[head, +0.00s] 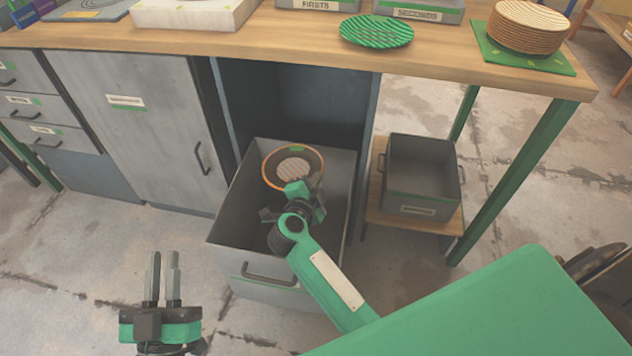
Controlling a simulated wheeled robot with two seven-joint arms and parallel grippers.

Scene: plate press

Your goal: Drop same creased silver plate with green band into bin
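I see no plate that is clearly silver with a green band. A round creased green plate with pale stripes (376,31) lies on the worktop near its front edge. A dark plate with an orange ring and a pale striped centre (278,168) is in the open grey drawer (228,222). My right gripper (306,190) is inside the drawer, at this plate in the picture; its fingers are hidden, so I cannot tell whether it touches it. A grey labelled bin (417,192) stands empty on a low shelf. My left gripper (163,255) is empty, fingers close together, above the floor.
A stack of striped brownish plates (528,28) stands on a green mat (558,64) at the worktop's right. Trays labelled FIRSTS (317,5) and SECONDS (418,14) are at the back. A green table leg (520,170) is right of the bin. The floor at lower left is clear.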

